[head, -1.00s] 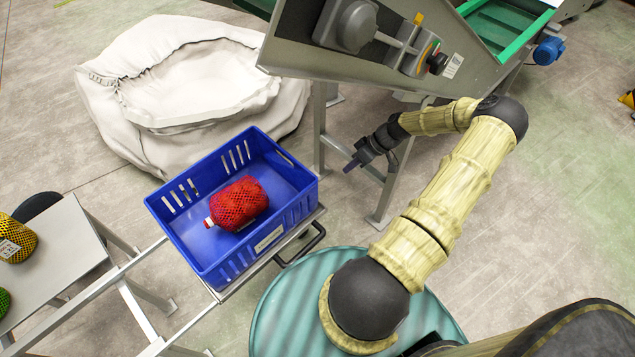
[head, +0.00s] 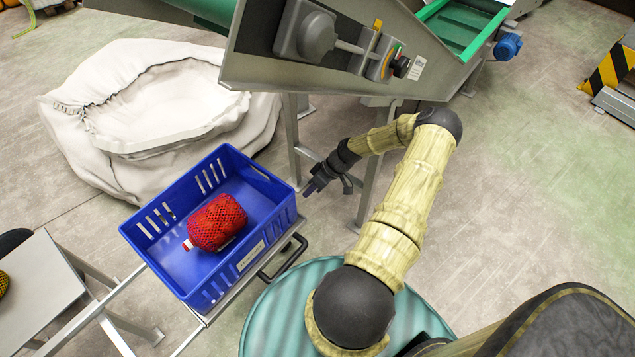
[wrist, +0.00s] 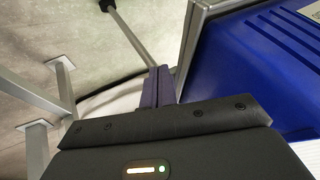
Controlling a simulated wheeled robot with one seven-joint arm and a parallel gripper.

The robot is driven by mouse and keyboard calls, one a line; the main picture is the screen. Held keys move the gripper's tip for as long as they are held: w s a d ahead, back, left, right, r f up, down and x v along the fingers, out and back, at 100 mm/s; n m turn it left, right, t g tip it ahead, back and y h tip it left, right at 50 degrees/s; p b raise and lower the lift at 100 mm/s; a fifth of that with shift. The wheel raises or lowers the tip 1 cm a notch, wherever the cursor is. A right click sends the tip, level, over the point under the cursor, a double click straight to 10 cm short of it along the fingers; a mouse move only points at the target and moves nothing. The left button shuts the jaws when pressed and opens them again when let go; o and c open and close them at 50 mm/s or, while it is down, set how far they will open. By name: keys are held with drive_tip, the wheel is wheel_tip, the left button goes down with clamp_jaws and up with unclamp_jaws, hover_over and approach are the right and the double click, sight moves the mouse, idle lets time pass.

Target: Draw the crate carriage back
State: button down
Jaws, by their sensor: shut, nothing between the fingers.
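The blue crate (head: 190,278) sits on the metal carriage (head: 210,315), with a red netted bundle (head: 216,222) inside. A black bar handle (head: 284,259) sticks out from the carriage's near right side. My gripper (head: 308,190) is shut and empty, just right of the crate's right corner and beyond the handle. In the wrist view, the closed fingers (wrist: 158,86) are beside a grey metal edge (wrist: 190,45), with the blue crate (wrist: 260,60) to the right. I cannot tell whether the fingers touch that edge.
The grey machine (head: 250,70) and its legs stand behind my gripper. A white sack (head: 165,150) lies behind the crate. A teal drum (head: 262,325) is close to the handle, below my arm. A grey table (head: 35,285) stands at left. Open floor (head: 530,200) is at right.

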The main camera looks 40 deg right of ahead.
drive_tip(key=shift+s+a+f+p, duration=0.1)
drive_tip(key=shift+s+a+f, duration=0.05)
drive_tip(key=shift+a, duration=0.6)
drive_tip(key=shift+s+a+f+p, duration=0.1)
drive_tip(key=shift+a+f, duration=0.1)
drive_tip(key=shift+a, duration=0.5)
drive_tip(key=shift+s+a+f+p, duration=0.1)
drive_tip(key=shift+s+a+f, duration=0.05)
drive_tip(key=shift+a, duration=0.6)
drive_tip(key=shift+w, duration=0.15)
